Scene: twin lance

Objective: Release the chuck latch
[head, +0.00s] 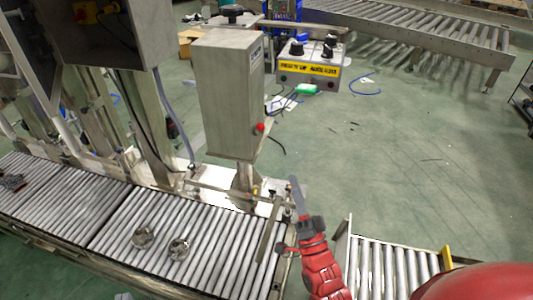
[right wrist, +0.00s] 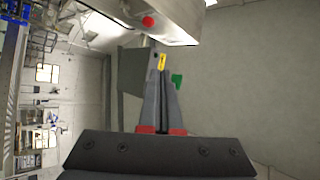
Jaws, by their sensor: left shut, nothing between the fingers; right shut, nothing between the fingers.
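My right gripper (head: 295,185) reaches up from the bottom on a red forearm, at the right end of the roller conveyor. It is shut and empty. In the right wrist view its closed fingers (right wrist: 160,72) point up towards a small yellow part (right wrist: 162,61), which shows right at their tips. Whether they touch it I cannot tell. A grey box with a red button (right wrist: 148,21) hangs just above it there; the same grey box (head: 228,95) stands on a post in the head view. I cannot single out the chuck latch. My left gripper is not in view.
Two round metal pieces (head: 143,237) (head: 179,248) lie on the rollers of the conveyor (head: 110,225). A grey control box with black knobs (head: 308,64) is behind. Another roller section (head: 385,265) is at lower right. Open green floor (head: 420,170) lies right of the conveyor.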

